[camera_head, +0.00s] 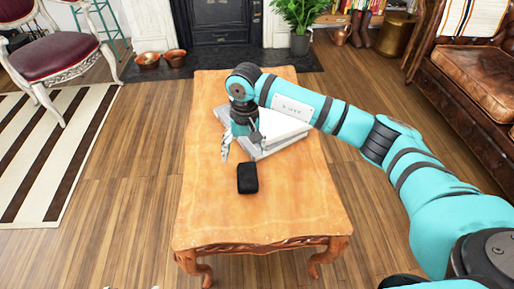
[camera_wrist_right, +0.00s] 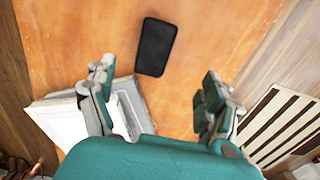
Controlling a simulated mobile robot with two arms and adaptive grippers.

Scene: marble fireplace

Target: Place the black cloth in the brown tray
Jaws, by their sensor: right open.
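In the right wrist view the black item (camera_wrist_right: 155,47) is a dark rounded rectangle on the orange-brown wood. My right gripper (camera_head: 240,146) is open and empty, above the table and just behind the black item, apart from it. In the right wrist view the black item lies ahead of the open fingers (camera_wrist_right: 157,74). I see no clear brown tray.
A grey and white stack, perhaps books (camera_head: 288,136), lies on the table beside and partly under my right arm. The front of the wooden table (camera_head: 270,215) is clear. A red chair (camera_head: 58,55), a leather sofa (camera_head: 478,85) and copper bowls (camera_head: 175,58) stand around it.

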